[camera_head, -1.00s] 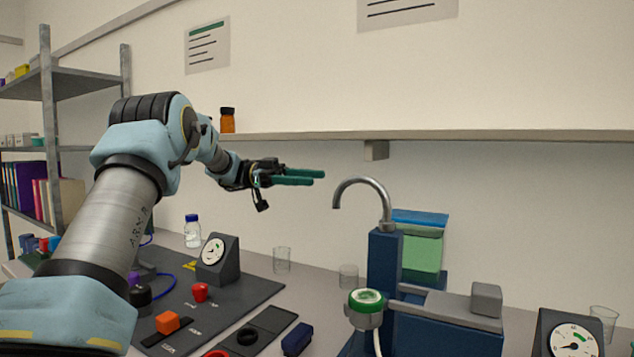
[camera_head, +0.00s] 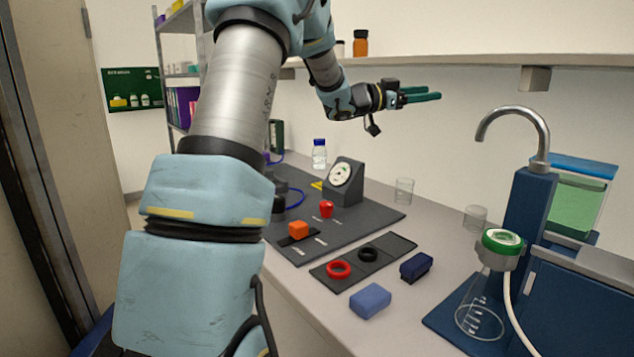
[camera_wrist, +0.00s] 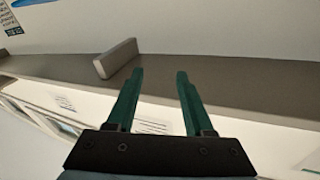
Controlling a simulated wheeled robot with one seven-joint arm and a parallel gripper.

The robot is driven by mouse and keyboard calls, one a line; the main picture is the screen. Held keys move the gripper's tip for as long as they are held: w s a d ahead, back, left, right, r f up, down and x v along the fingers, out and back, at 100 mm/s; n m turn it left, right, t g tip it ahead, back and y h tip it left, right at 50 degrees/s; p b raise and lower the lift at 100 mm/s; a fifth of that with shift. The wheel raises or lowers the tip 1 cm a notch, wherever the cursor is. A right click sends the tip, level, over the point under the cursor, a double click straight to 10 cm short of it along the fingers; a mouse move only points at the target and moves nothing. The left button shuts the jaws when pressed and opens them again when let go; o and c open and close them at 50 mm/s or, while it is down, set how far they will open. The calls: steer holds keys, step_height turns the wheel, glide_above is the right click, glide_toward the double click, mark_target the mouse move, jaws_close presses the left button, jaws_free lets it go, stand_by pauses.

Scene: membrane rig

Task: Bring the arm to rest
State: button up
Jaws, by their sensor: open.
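My gripper (camera_head: 422,95) is held out in the air above the bench, pointing right, below the level of the wall shelf. In the wrist view its two green fingers (camera_wrist: 158,100) stand apart with nothing between them. My arm rises at the left of the head view and bends over toward the gripper. The gripper touches nothing that I can see.
A tap (camera_head: 540,125) and a flask (camera_head: 481,315) stand right. The wall shelf (camera_head: 450,60) runs behind.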

steer(key=w+a+f+n+t+y, duration=0.3)
steer(key=a+f+n+t+y, duration=0.55)
steer(key=a, duration=0.65)
steer(key=s+a+f+n+g+y, duration=0.45)
steer(key=s+a+f+y, duration=0.4)
steer(key=a+f, duration=0.3)
steer(key=s+a+f+n+g, duration=0.1)
steer(key=s+a+f+g, duration=0.2)
steer(key=s, duration=0.8)
steer(key=s+a+f+n+g+y, duration=0.1)
steer(key=s+a+f+g, duration=0.3)
steer(key=s, duration=0.7)
steer(key=shift+s+f+n, duration=0.35)
steer(key=shift+f+n, duration=0.35)
steer(key=shift+f, duration=0.1)
